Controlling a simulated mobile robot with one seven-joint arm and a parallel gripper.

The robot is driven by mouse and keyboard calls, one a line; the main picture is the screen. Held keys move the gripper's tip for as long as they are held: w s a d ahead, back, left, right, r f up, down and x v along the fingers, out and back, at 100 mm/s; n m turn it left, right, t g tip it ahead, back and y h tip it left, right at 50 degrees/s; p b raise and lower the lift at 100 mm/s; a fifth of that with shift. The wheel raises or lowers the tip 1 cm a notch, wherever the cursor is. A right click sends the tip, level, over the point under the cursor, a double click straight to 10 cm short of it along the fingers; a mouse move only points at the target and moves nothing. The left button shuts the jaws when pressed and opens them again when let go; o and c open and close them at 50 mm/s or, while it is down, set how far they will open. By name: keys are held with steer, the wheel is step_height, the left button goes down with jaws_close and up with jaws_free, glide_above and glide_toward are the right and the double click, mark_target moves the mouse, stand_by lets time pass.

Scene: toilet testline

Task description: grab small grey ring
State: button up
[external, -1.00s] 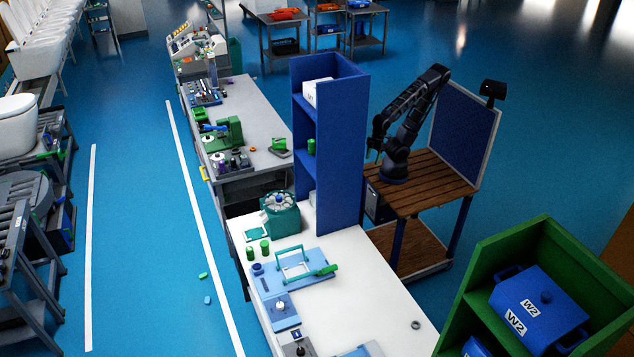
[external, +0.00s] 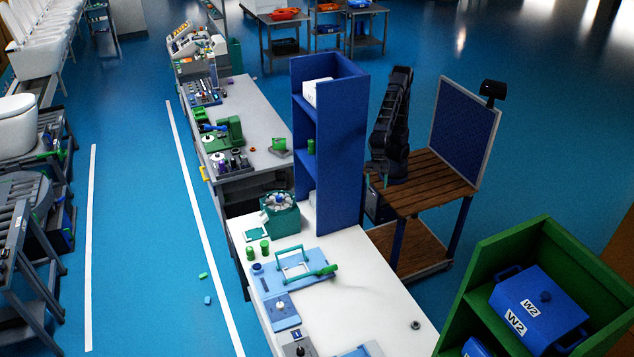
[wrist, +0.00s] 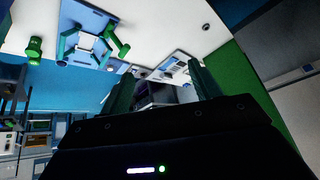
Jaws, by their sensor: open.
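A small grey ring (external: 416,325) lies on the white tabletop near its right edge, close to the green shelf. In the wrist view the small grey ring (wrist: 206,27) shows at the upper right of the white surface. My gripper (external: 385,181) is beside the wooden-topped cart, well behind the ring and apart from it. In the wrist view my gripper (wrist: 162,82) has its two green fingers spread apart, with nothing held between them.
A tall blue shelf (external: 338,150) stands at the white table's far end, left of my arm. A green shelf (external: 470,285) with blue W2 boxes (external: 540,300) borders the right side. A light-blue fixture (external: 297,275) with a frame and green handle sits left of the ring.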

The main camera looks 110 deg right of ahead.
steer(key=w+a+f+n, duration=0.1)
steer(key=w+a+f, duration=0.2)
steer(key=a, duration=0.4)
steer(key=w+a+f+n, duration=0.1)
steer(key=w+a+f, duration=0.1)
steer(key=a+f, duration=0.35)
steer(key=n+g+y, duration=0.1)
steer(key=n+g, duration=0.1)
steer(key=n, duration=0.2)
glide_toward(416, 324)
steer(key=shift+s+a+f, duration=0.1)
steer(key=shift+s+f, duration=0.05)
steer(key=shift+f, duration=0.4)
steer(key=shift+s+a+f, duration=0.1)
steer(key=shift+s+f, duration=0.05)
steer(key=shift+f, duration=0.4)
steer(key=shift+w+a+x, duration=0.1)
steer(key=shift+w+x, duration=0.05)
steer(key=shift+x, duration=1.35)
steer(key=shift+w+a+x, duration=0.1)
steer(key=shift+w+x, duration=0.05)
steer(key=shift+x, duration=1.35)
steer(key=shift+r, duration=0.15)
steer(key=c, duration=1.1)
steer(key=shift+o, duration=0.2)
steer(key=shift+r, duration=0.1)
